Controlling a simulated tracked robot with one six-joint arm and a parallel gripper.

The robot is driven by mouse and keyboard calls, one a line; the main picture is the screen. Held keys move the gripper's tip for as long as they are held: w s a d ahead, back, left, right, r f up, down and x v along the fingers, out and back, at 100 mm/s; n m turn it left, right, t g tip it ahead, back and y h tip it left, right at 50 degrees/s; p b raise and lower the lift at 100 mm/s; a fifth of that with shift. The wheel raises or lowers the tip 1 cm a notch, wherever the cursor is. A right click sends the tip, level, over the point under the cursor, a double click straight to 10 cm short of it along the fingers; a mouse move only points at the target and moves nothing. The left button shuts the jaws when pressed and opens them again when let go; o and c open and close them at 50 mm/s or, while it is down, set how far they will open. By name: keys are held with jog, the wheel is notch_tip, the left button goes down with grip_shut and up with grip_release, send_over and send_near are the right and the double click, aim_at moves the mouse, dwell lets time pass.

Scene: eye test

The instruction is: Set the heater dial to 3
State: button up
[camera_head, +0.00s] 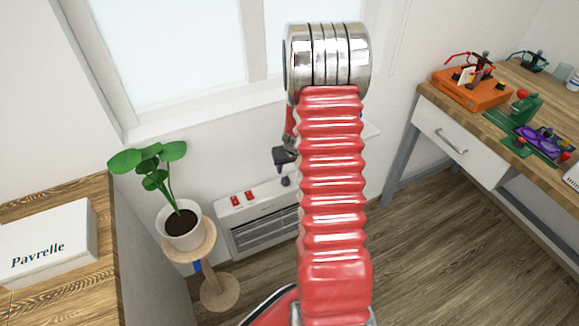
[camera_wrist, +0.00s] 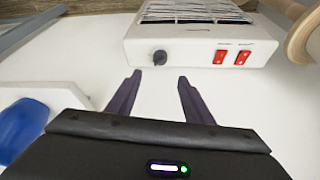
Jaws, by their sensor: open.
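The white heater (camera_head: 262,234) stands low against the wall under the window, its grille facing the room. Its dark round dial (camera_head: 286,181) shows on the top panel, just left of my red arm. In the wrist view the heater (camera_wrist: 190,40) is at the top, and the dial (camera_wrist: 159,57) shows clearly. I cannot read its setting. My gripper (camera_wrist: 159,77) is open and empty, its two dark fingers apart, with the dial just beyond and between the tips in the picture. In the head view my gripper (camera_head: 284,160) is partly hidden by my arm, above the dial.
Two red switches (camera_wrist: 231,57) sit beside the dial. A potted plant (camera_head: 182,225) on a round wooden stand (camera_head: 220,290) is close left of the heater. A workbench (camera_head: 440,115) stands at right, a white box (camera_head: 50,243) at left. Floor at right is clear.

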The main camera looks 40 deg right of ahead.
jog(key=a+r+n+t+y, duration=0.1)
jog(key=a+r+n+y, duration=0.15)
jog(key=a+r, duration=1.75)
jog(key=s+a+r+n, duration=0.1)
jog(key=s+a+r, duration=0.5)
jog(key=s, duration=0.4)
jog(key=s+a+r+n, duration=0.2)
jog(key=s+a+r, duration=0.4)
jog(key=s+a, duration=0.2)
jog(key=shift+s+a+t, duration=0.3)
jog(key=shift+s, duration=0.75)
jog(key=shift+h, duration=0.25)
jog(key=shift+c, duration=0.6)
